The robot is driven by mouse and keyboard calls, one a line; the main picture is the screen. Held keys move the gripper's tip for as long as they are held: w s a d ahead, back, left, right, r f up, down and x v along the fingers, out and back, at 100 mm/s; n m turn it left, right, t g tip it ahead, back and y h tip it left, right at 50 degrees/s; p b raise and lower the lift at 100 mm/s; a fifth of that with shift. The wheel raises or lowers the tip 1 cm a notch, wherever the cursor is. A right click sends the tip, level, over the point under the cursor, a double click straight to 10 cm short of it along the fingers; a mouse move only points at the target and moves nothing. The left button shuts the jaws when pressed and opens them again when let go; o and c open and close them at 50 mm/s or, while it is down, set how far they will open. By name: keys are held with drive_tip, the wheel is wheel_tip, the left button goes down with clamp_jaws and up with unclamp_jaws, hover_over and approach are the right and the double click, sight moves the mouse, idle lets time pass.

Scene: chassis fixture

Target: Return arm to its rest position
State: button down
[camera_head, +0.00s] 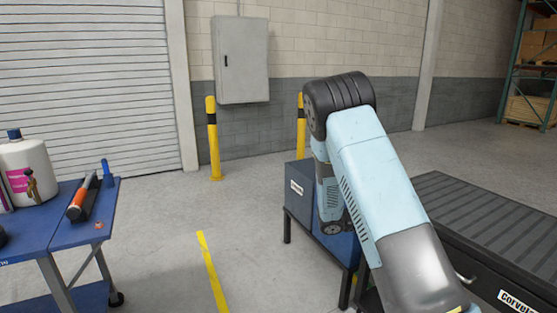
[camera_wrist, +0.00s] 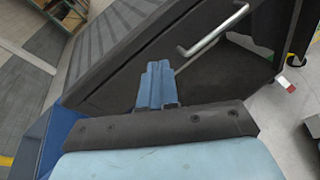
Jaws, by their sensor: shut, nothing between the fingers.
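My arm rises light blue from the lower right of the head view, bends at a dark elbow and drops beside a blue stand. My gripper (camera_wrist: 157,70) shows in the wrist view as two blue fingers side by side, shut with nothing between them. Its fingers stand in front of a dark case (camera_wrist: 125,60) with a ribbed top and a bent metal handle (camera_wrist: 215,38). I cannot tell whether they touch it. In the head view the fingers cannot be made out behind the forearm.
The blue stand (camera_head: 302,222) bears a blue-grey box (camera_head: 297,190) close to my wrist. The dark case (camera_head: 490,225) lies right of my arm. A blue cart (camera_head: 100,232) with a white jug (camera_head: 28,170) and tools stands left. Open floor lies between cart and stand.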

drive_tip(key=s+a+r+m+g+y, duration=0.25)
drive_tip(key=s+r+m+y, duration=0.55)
drive_tip(key=s+r, duration=0.8)
drive_tip(key=s+a+r+m+t+y, duration=0.3)
drive_tip(key=s+a+r, duration=0.2)
drive_tip(key=s, duration=0.5)
drive_tip(key=s+a+r+m+t+y, duration=0.3)
drive_tip(key=s+a+r+m+y, duration=0.1)
drive_tip(key=s, duration=0.5)
drive_tip(key=shift+s+a+r+m, duration=0.35)
drive_tip(key=shift+a+r, duration=0.35)
drive_tip(key=shift+r, duration=0.6)
